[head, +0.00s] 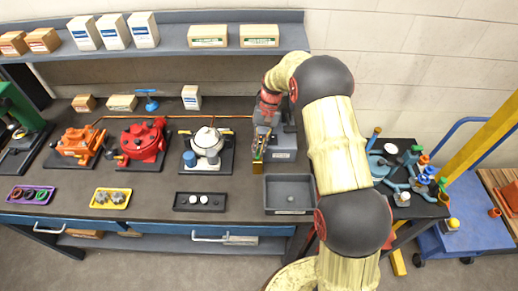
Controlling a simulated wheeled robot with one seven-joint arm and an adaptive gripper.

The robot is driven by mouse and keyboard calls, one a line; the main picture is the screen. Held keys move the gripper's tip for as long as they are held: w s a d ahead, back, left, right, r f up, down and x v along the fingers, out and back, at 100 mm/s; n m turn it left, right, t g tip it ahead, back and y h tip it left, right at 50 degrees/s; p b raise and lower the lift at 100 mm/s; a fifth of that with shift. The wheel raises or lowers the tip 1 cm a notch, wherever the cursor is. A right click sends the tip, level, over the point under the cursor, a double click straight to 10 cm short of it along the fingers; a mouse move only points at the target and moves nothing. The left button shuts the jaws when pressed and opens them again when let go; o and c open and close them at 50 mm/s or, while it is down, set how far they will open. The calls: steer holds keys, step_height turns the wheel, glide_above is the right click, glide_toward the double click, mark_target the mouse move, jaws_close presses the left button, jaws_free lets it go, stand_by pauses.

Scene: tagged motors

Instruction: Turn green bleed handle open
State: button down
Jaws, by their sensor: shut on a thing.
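My gripper (263,132) points down at the right part of the bench, next to a grey machine (283,154). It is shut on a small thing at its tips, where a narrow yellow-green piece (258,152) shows. The fingers are small and partly merged with the machine, so I cannot tell whether this piece is the bleed handle. Other green parts (413,152) sit on the teal pipework (390,172) on the side table at the right, apart from my gripper.
A grey tray (290,191) stands in front of the machine. A white-topped motor (208,144), a red motor (143,141) and an orange motor (80,144) stand to the left. Boxes (208,36) line the shelf above. A blue cart (465,235) stands at the right.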

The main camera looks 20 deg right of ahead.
steer(key=shift+n, duration=0.3)
steer(key=c, duration=2)
jaws_free()
steer(key=shift+o, duration=0.6)
steer(key=v, duration=1.2)
steer(key=shift+w+a, duration=0.1)
steer(key=shift+w, duration=0.1)
